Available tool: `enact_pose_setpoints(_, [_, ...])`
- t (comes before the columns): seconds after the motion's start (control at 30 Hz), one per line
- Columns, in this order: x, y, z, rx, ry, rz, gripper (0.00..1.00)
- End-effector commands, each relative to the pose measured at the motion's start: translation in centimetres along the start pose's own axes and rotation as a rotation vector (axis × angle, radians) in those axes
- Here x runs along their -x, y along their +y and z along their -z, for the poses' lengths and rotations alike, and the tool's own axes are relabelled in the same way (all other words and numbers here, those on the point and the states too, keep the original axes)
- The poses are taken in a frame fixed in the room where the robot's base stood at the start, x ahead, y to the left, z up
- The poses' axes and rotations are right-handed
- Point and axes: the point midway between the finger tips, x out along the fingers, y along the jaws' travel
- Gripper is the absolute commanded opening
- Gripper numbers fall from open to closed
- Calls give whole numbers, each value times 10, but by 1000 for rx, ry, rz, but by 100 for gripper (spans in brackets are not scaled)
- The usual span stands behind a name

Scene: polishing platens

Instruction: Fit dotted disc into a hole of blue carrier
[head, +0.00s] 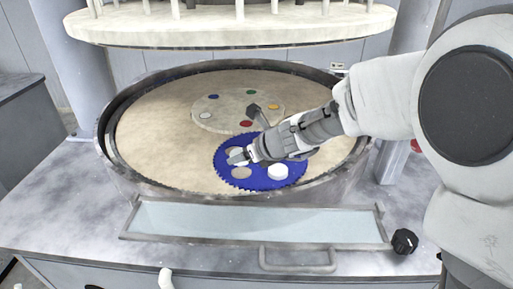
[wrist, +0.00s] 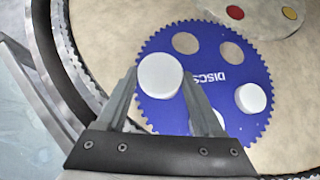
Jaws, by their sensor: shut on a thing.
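The blue carrier (head: 262,183) is a toothed plate lying flat on the beige platen; it also shows in the wrist view (wrist: 207,76), marked "DISCS". My gripper (wrist: 160,82) is shut on a white disc (wrist: 160,73), held between the fingertips and overlapping the carrier's left part in this view. I see no dots on its face. Two round holes in the carrier's upper part show beige platen. Another white disc (wrist: 250,97) sits at the carrier's right, and a white patch shows beside the right finger, partly hidden. In the head view my gripper (head: 240,157) is over the carrier's left side.
A pale round plate (head: 210,115) with several coloured spots lies on the platen behind the carrier. A raised metal rim (head: 120,165) rings the platen (head: 150,130). A large upper plate (head: 230,28) hangs above the back. A shallow tray (head: 255,222) is in front.

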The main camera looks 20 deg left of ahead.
Motion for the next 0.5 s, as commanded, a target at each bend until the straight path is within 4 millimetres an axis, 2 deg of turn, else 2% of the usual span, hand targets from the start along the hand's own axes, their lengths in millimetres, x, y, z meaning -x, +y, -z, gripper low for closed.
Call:
enact_pose_setpoints(0.3, [-32,-11,10,0,-1,-1,11])
enact_pose_setpoints(0.5, [-42,-11,24,-1,-1,0,11])
